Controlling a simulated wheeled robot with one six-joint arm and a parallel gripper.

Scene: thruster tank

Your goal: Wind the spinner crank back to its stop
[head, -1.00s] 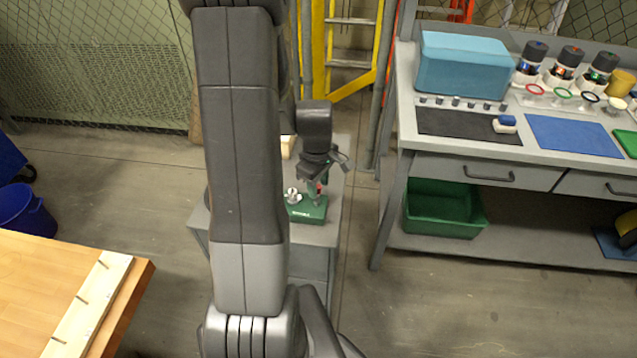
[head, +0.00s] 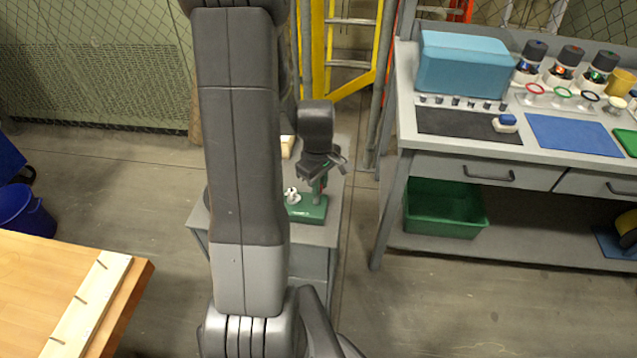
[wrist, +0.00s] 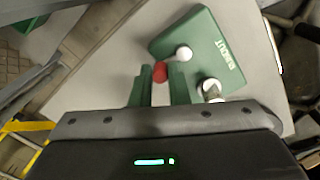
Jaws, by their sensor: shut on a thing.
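The spinner is a small device with a green base (head: 310,210) on a small grey table. In the wrist view its green base (wrist: 205,45) carries pale lettering, a white round cap (wrist: 183,54) and a white and metal fitting (wrist: 210,90). A white fitting (head: 291,195) also shows on it in the head view. My gripper (wrist: 160,76) has its two green fingers shut on a red knob (wrist: 160,71), which looks like the crank's handle. The knob is beside the green base. The crank's arm is mostly hidden. In the head view my gripper (head: 317,184) is over the device.
The small grey table (head: 318,236) is partly hidden by my arm. A workbench (head: 395,150) stands to the right, with a blue case (head: 465,65) and a green bin (head: 445,212) below. A wooden table (head: 125,280) is at the lower left. A yellow ladder (head: 350,60) stands behind.

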